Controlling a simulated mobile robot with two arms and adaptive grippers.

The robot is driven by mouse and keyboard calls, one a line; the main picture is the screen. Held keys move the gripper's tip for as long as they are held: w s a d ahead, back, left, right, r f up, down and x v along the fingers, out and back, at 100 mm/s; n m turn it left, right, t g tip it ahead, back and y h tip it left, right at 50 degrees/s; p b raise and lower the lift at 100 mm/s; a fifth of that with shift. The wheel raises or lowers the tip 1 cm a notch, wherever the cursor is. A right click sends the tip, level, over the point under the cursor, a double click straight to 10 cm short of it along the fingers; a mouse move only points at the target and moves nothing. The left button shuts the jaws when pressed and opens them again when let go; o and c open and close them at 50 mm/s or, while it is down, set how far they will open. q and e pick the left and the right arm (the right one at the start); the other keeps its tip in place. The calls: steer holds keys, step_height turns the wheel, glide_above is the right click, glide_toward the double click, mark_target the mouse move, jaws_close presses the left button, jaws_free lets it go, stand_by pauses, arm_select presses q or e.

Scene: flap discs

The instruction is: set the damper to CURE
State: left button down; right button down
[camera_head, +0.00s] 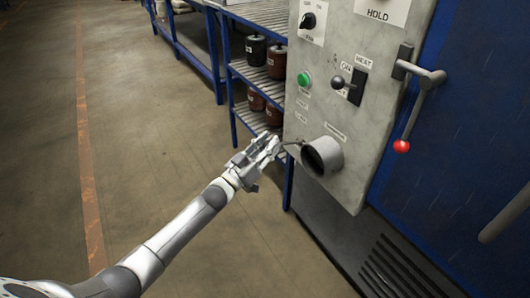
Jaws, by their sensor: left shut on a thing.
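The damper is a short grey round duct (323,157) sticking out low on the grey control panel. A thin lever (292,143) reaches left from the duct. My left gripper (274,146) is at the lever's outer end and shut on it; the fingers hide that end. Small labels (302,104) sit on the panel above the lever, too small to read, so I cannot tell which mark the lever points at. My right gripper is not in view.
Above the duct are a green button (304,79), a black-knobbed HEAT switch (347,86) and a rotary knob (312,20). A red-balled door handle (402,146) juts out at right. A blue rack with several jars (276,63) stands behind. The floor at left is clear.

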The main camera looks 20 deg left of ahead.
arm_select(q)
steer(key=shift+w+r, duration=0.1)
steer(key=shift+r, duration=0.4)
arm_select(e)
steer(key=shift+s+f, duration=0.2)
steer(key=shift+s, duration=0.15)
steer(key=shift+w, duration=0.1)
arm_select(q)
steer(key=c, duration=1.4)
jaws_free()
steer(key=shift+o, duration=1.4)
steer(key=shift+f, duration=0.2)
steer(key=shift+f, duration=0.1)
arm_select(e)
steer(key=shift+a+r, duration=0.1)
